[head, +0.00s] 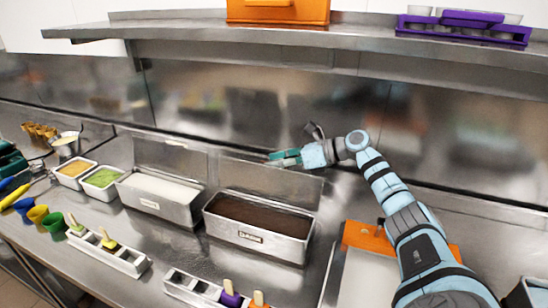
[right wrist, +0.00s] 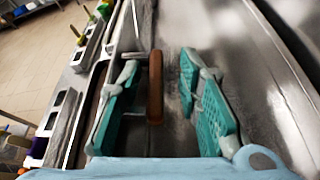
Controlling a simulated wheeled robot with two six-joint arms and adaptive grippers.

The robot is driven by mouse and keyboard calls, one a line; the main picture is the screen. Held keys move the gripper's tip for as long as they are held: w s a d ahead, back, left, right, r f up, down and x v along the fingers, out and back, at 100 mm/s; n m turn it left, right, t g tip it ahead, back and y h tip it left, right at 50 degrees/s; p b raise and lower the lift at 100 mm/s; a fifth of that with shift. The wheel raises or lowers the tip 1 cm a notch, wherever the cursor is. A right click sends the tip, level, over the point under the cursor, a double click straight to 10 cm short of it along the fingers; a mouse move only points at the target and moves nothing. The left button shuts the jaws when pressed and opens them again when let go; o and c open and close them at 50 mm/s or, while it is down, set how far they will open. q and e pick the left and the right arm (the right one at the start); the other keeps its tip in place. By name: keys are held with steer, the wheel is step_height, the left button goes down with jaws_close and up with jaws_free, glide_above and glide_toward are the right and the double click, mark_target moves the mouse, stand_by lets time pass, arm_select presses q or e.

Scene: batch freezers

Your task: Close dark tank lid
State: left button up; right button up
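The dark tank (head: 262,240) is a steel box filled with a dark brown mass, with a label on its front. My right gripper (head: 278,158) is at the top edge of this lid in the head view. In the right wrist view its teal fingers (right wrist: 160,75) are spread apart, with a brown bar (right wrist: 155,88), seemingly the lid's handle, between them. I cannot tell whether either finger touches it. Dark teal shapes at the head view's left edge may be my left gripper; its opening is unclear.
A tank of white mass (head: 160,190) with a raised lid stands left of the dark tank. A steel shelf (head: 200,30) runs above. An orange-edged tray (head: 360,237) lies at right, under my arm.

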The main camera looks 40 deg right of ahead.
steer(key=shift+s+r, duration=0.15)
steer(key=shift+s, duration=0.25)
steer(key=shift+c, duration=0.2)
steer(key=c, duration=0.3)
steer(key=shift+w, duration=0.1)
jaws_close()
arm_select(q)
steer(key=shift+s, duration=0.55)
steer(key=shift+w+r, duration=0.1)
steer(key=shift+w, duration=0.05)
arm_select(e)
steer(key=shift+a, duration=0.15)
